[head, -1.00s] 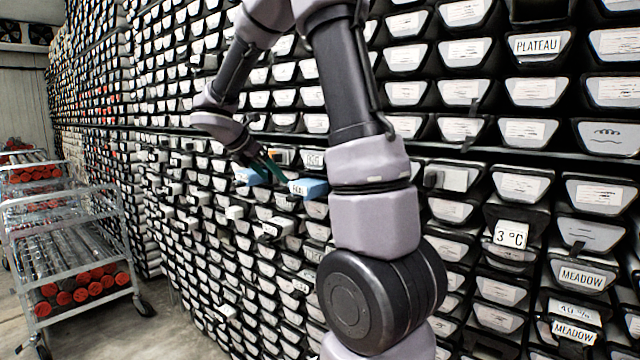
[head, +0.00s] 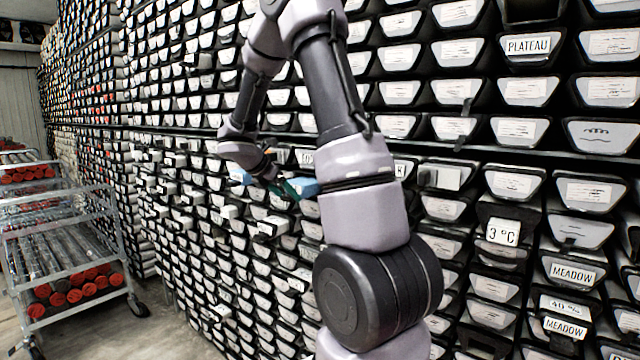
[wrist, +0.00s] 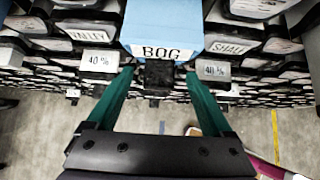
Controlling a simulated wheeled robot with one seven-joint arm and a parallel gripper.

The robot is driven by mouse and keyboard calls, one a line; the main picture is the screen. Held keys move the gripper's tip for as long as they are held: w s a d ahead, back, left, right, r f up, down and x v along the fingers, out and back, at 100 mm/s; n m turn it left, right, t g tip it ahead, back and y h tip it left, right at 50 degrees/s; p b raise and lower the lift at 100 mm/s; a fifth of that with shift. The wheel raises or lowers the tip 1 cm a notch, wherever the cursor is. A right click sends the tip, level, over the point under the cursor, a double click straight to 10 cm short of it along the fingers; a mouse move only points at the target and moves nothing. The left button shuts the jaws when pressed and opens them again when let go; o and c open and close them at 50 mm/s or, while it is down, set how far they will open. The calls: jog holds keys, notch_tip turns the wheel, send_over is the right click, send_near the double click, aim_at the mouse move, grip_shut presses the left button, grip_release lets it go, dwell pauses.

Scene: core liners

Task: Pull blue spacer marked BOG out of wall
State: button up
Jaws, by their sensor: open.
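The blue spacer marked BOG (wrist: 163,28) juts from the wall at the top centre of the wrist view. Its white label faces me, and a black block (wrist: 159,74) sits just below the label. My gripper (wrist: 160,78) is open, with one teal finger on each side of this black block. Whether the fingers touch it I cannot tell. In the head view a blue spacer (head: 303,187) shows beside my gripper (head: 284,188), its label mostly hidden by the teal fingers.
Neighbouring labels SHALE (wrist: 228,47) and VALLEY (wrist: 87,36) flank the spacer, with 40 % tags (wrist: 97,60) lower down. A metal cart (head: 75,245) with red-ended cores stands at left on open floor.

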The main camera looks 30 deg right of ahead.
jog(key=shift+w, duration=0.1)
grip_shut()
jog(key=s+a, duration=0.5)
jog(key=a, duration=0.9)
jog(key=shift+s+a, duration=0.15)
jog(key=shift+a, duration=0.1)
grip_release()
dwell(0.4)
